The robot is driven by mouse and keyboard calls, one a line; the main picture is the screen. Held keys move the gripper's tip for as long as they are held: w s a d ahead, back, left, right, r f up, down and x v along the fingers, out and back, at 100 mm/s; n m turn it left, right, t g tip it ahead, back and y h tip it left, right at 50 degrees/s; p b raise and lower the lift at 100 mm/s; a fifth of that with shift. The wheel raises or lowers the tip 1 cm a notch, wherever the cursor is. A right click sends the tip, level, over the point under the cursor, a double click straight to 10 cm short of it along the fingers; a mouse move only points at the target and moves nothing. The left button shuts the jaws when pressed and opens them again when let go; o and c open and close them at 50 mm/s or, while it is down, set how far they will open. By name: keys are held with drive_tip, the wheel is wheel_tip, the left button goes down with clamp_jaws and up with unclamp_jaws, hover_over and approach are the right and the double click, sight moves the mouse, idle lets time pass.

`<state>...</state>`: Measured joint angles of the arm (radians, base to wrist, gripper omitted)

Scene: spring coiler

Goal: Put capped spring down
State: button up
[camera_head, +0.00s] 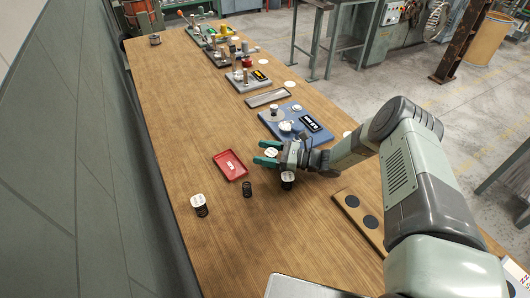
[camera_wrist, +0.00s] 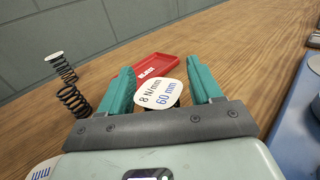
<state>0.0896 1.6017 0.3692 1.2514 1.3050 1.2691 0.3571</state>
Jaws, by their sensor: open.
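My gripper (camera_head: 266,153) is open over the table, right of the red tray. In the wrist view its green fingers (camera_wrist: 162,88) stand on either side of a white cap marked "8 N/mm 60 mm" (camera_wrist: 160,95). A dark part, perhaps its spring, shows just under the cap; the rest is hidden. The cap also shows between the fingers in the head view (camera_head: 271,152). Another white-capped black spring (camera_head: 199,206) stands at the front left. An uncapped black spring (camera_head: 247,189) stands between that one and my gripper. A third capped spring (camera_head: 287,180) is just below my wrist.
The red tray (camera_head: 218,157) lies close to the fingers. A blue fixture (camera_head: 290,133) is behind my gripper, and a wooden board with dark round pads (camera_head: 349,213) is at the right. More fixtures line the table's far end. The table's left side is mostly clear.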

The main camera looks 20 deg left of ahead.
drive_tip(key=shift+w+d+r, duration=0.1)
drive_tip(key=shift+d+r, duration=0.05)
drive_tip(key=shift+d, duration=0.1)
drive_tip(key=d, duration=1.1)
drive_tip(key=shift+w+d, duration=0.25)
drive_tip(key=s+d+r+n+g+h, duration=0.15)
drive_tip(key=r+n+h, duration=0.25)
drive_tip(key=r, duration=0.5)
drive_tip(key=s+d+r+n+h, duration=0.1)
drive_tip(key=s+r+n+h, duration=0.2)
drive_tip(key=r, duration=0.6)
drive_tip(key=s+d+r+n+g+h, duration=0.1)
drive_tip(key=s+d+r+n+h, duration=0.2)
drive_tip(key=r, duration=0.6)
drive_tip(key=s+d+r+n+t+h, duration=0.4)
drive_tip(key=s+r, duration=0.3)
drive_tip(key=s, duration=0.4)
drive_tip(key=s+d+r+n+t+h, duration=0.3)
drive_tip(key=s+d+r+t+h, duration=0.1)
drive_tip(key=s, duration=0.7)
wheel_tip(320, 180, up, 4)
drive_tip(key=shift+d+f+n+t, duration=0.25)
drive_tip(key=shift+d+n+t, duration=0.25)
drive_tip(key=shift+d, duration=0.55)
drive_tip(key=shift+o, duration=0.2)
